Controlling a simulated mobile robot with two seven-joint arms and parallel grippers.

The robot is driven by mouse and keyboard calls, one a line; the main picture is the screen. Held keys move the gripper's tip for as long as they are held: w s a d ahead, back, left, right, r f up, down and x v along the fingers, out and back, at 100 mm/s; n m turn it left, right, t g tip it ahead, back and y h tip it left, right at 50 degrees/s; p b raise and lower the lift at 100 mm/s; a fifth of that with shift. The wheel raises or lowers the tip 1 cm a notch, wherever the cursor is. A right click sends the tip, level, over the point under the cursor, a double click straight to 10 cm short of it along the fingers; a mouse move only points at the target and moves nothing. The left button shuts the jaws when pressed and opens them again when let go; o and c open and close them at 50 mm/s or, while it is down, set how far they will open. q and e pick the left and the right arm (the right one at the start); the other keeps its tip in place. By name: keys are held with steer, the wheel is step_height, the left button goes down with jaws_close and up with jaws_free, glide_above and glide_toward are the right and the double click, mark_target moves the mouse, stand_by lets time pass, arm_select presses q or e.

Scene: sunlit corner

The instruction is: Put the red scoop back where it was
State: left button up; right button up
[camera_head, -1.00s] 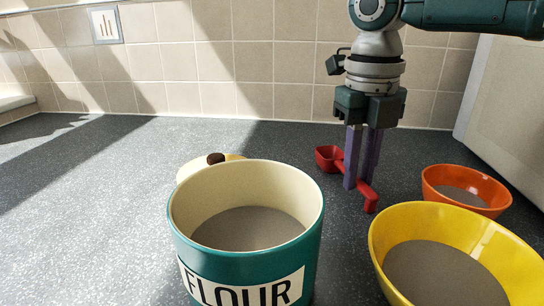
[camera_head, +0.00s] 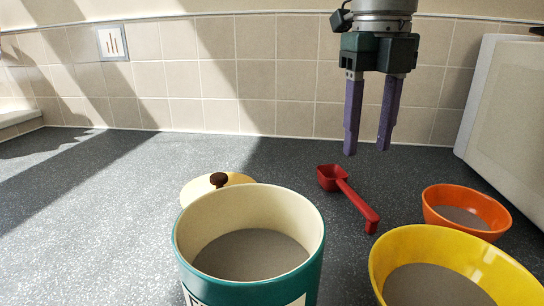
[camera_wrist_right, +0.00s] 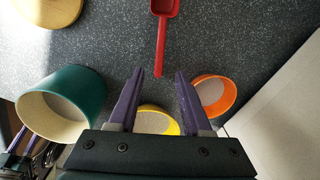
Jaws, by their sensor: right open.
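The red scoop (camera_head: 348,197) lies on the dark speckled counter behind the yellow bowl, its cup toward the back and its handle toward the front right. It also shows in the right wrist view (camera_wrist_right: 163,30), ahead of the fingertips. My right gripper (camera_head: 368,151) is open and empty, raised above and behind the scoop, apart from it. Its purple fingers also show in the right wrist view (camera_wrist_right: 157,75).
The teal flour canister (camera_head: 250,283) stands open at the front, grey-beige contents inside. Its cream lid (camera_head: 240,179) with a brown knob lies behind it. A yellow bowl (camera_head: 400,250) and an orange bowl (camera_head: 432,207) stand at the right. The left counter is clear.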

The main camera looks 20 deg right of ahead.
steer(key=shift+a+r, duration=0.1)
steer(key=shift+r, duration=1.55)
